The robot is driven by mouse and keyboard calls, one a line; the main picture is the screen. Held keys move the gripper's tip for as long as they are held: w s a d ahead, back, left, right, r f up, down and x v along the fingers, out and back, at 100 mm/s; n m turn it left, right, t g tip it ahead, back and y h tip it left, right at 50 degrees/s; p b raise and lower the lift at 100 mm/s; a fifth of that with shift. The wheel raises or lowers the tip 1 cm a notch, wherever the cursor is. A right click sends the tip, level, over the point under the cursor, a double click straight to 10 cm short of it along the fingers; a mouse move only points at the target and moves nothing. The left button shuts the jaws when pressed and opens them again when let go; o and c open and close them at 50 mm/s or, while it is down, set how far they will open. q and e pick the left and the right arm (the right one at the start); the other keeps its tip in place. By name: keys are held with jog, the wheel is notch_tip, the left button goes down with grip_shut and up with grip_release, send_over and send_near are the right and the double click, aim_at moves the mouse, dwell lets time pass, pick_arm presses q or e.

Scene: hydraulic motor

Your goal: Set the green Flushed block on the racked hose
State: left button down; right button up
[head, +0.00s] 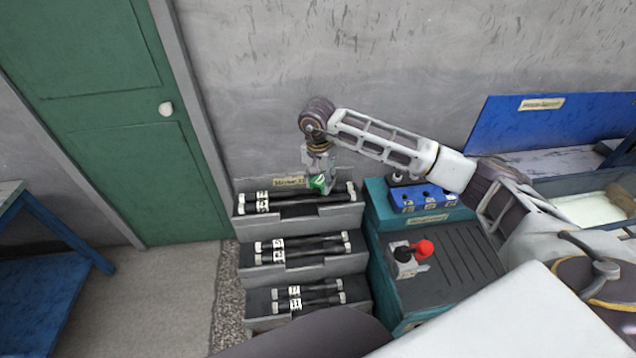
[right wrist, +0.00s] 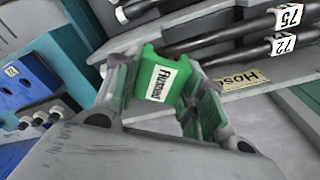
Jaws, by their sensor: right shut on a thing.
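The green Flushed block (head: 319,183) is held over the right part of the rack's top tier. In the right wrist view its white "Flushed" label (right wrist: 161,82) faces the camera, and the block (right wrist: 150,55) sits between the two fingers. My right gripper (head: 318,170) is shut on it. Black hoses with white ends and number tags lie on the tiers: top hoses (head: 290,205), middle hoses (head: 310,247), bottom hoses (head: 315,293). In the right wrist view, hoses tagged 75 (right wrist: 287,16) and 72 (right wrist: 284,44) show behind the block. I cannot tell whether the block touches a hose. My left gripper is not in view.
The grey stepped rack (head: 352,222) stands against the wall. Right of it is a teal cabinet (head: 376,240) carrying a blue block with sockets (head: 423,198) and a red-and-black-knobbed unit (head: 408,258). A green door (head: 110,130) and blue table (head: 40,290) are left.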

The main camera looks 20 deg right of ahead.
jog(key=m, duration=0.2)
jog(key=d+m, duration=0.1)
jog(key=m, duration=0.1)
jog(key=r+m, duration=0.1)
jog(key=m, duration=0.1)
jog(key=shift+w+d+g, duration=0.25)
jog(key=shift+d+g, duration=0.05)
jog(key=m, duration=0.1)
jog(key=d+m, duration=0.1)
jog(key=m, duration=0.1)
jog(key=shift+r+h, duration=0.15)
jog(key=shift+h, duration=0.15)
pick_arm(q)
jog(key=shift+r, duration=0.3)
pick_arm(e)
jog(key=shift+d+m, duration=0.2)
jog(key=shift+m, duration=0.7)
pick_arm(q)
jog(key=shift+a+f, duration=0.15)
pick_arm(e)
jog(key=shift+f, duration=0.2)
